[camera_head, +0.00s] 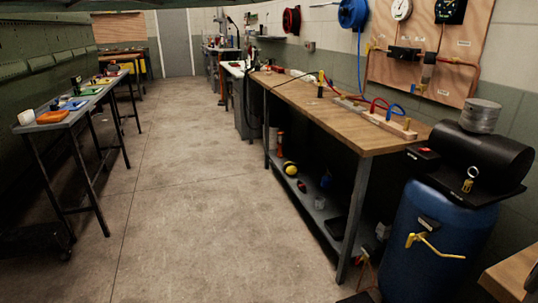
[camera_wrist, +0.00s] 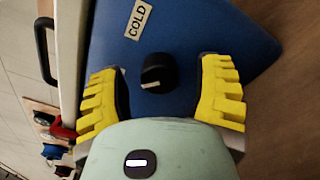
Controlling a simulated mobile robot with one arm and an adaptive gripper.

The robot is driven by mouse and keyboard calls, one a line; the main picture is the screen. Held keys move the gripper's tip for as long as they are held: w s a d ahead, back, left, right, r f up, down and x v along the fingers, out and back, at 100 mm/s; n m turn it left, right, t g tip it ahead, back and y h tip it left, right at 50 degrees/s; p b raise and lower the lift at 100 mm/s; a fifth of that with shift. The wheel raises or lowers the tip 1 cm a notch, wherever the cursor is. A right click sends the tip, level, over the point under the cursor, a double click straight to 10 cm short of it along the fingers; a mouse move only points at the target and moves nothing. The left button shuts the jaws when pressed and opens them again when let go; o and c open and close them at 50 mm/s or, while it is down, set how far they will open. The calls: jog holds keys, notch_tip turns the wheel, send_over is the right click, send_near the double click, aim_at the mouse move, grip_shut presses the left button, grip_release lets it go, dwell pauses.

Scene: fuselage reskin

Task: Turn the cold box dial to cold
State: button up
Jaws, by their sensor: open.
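In the wrist view, the cold box (camera_wrist: 205,28) is a blue surface with a pale label reading COLD (camera_wrist: 139,19), turned sideways in the picture. The black round dial (camera_wrist: 156,70) sits below the label and has a short white mark on its lower edge. My gripper (camera_wrist: 159,73) is open, with one yellow ribbed finger on each side of the dial. Gaps show between the dial and both fingers; I cannot tell how far the fingertips are from the box face. I do not make out the cold box or my gripper in the head view.
A black handle (camera_wrist: 43,52) stands left of the box in the wrist view. In the head view, a wooden-topped workbench (camera_head: 340,124) and a blue drum (camera_head: 432,225) line the right, and a narrow table (camera_head: 62,118) the left. The floor between is clear.

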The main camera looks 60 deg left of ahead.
grip_shut()
dwell(0.7)
